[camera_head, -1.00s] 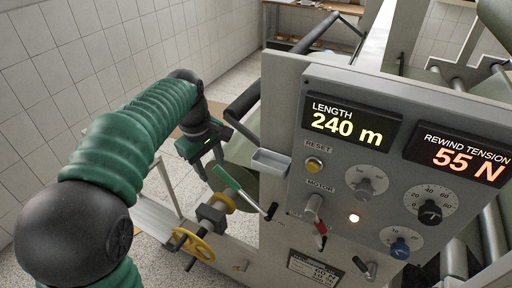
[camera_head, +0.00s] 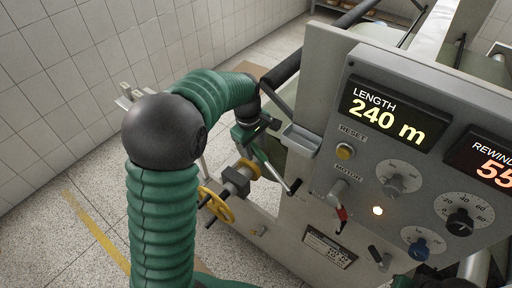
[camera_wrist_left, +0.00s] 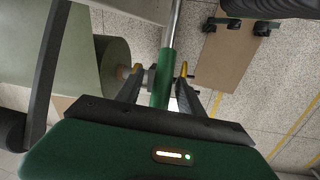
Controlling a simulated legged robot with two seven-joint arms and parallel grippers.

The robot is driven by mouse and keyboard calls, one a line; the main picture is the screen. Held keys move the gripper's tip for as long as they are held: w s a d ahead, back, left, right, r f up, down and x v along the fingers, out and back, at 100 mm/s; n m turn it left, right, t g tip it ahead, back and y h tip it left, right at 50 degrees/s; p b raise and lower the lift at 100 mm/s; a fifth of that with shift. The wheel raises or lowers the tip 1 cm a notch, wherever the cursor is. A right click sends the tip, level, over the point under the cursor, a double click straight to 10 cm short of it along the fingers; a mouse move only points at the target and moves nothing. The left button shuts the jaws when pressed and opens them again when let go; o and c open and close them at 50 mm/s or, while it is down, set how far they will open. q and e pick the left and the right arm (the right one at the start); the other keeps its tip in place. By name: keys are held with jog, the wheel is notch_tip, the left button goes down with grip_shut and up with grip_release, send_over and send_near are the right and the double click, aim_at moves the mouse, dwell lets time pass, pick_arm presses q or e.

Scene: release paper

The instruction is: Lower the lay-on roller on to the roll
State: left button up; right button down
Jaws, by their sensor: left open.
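The green-handled lever (camera_head: 274,173) sticks out on the left side of the machine frame. In the left wrist view its green grip (camera_wrist_left: 166,73) lies between the two fingers of my left gripper (camera_wrist_left: 161,72), which is open around it. I cannot tell whether a finger touches it. In the head view my left gripper (camera_head: 257,138) is at the upper end of the lever. The pale green roll (camera_wrist_left: 85,52) shows at the left of the wrist view. A dark roller or bar (camera_head: 318,48) runs above it in the head view. Its contact with the roll is hidden. My right gripper is not in view.
The control panel (camera_head: 375,155) on the machine frame is close to the right of my gripper. A yellow handwheel (camera_head: 218,205) sits below the lever. A small grey tray (camera_head: 301,138) juts from the frame. The floor at left is clear.

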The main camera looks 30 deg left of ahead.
pick_arm(q)
jog(key=shift+s+d+f, duration=0.1)
jog(key=shift+s+f, duration=0.15)
jog(key=shift+f, duration=0.1)
jog(key=shift+w+f, duration=0.1)
jog(key=shift+w, duration=0.15)
jog(key=c, duration=0.4)
jog(key=shift+s, duration=0.1)
grip_shut()
jog(key=shift+r, duration=0.2)
dwell(0.3)
